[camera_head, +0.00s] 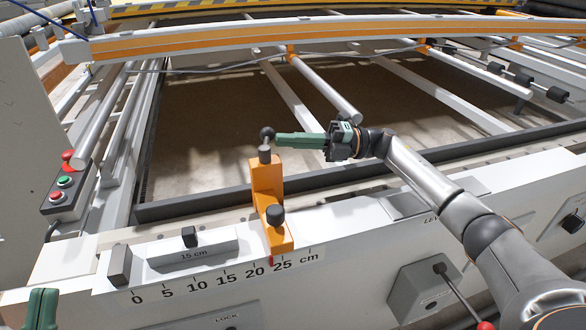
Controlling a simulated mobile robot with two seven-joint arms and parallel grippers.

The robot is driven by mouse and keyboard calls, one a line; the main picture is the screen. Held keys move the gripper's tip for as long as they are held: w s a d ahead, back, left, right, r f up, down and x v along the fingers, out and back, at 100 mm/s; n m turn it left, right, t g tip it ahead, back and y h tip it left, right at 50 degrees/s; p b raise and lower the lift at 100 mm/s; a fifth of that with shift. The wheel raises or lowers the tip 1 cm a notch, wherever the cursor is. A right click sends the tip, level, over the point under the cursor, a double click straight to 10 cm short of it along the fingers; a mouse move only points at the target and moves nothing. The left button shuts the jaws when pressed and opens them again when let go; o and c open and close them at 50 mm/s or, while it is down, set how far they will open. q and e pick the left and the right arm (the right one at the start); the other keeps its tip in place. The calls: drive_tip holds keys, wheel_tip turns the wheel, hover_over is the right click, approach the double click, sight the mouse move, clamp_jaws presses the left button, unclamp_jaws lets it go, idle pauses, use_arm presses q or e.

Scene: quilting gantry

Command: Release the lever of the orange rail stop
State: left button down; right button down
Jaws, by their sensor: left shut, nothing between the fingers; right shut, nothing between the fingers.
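The orange rail stop (267,180) stands on the white front rail, above the scale between the 20 and 25 cm marks. A short metal lever with a black ball knob (267,133) rises nearly upright from its top. A second black knob (275,214) sits low on its front. My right gripper (278,139), with green fingers, is shut and empty. Its fingertips point left, right beside the ball knob; I cannot tell whether they touch. My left gripper (42,306) shows only partly at the bottom left corner, shut and away from the stop.
A button box (66,192) stands at left. A grey box with a red-tipped lever (425,286) is below right. Gantry bars cross behind.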

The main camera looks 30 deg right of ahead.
use_arm(q)
drive_tip(key=shift+s+d+r+m+h+b, duration=0.1)
drive_tip(key=shift+s+r+m+h+b, duration=0.15)
drive_tip(key=shift+s+r+m+h, duration=0.7)
drive_tip(key=shift+s+r+m+h+b, duration=0.2)
drive_tip(key=shift+s+r+m+h, duration=0.4)
drive_tip(key=shift+r+h, duration=0.4)
use_arm(e)
drive_tip(key=shift+w+a, duration=0.25)
drive_tip(key=shift+w, duration=0.25)
drive_tip(key=shift+w+a, duration=0.25)
drive_tip(key=shift+w, duration=0.2)
use_arm(q)
drive_tip(key=shift+w+f, duration=0.1)
drive_tip(key=shift+f, duration=0.1)
use_arm(e)
drive_tip(key=shift+w, duration=0.1)
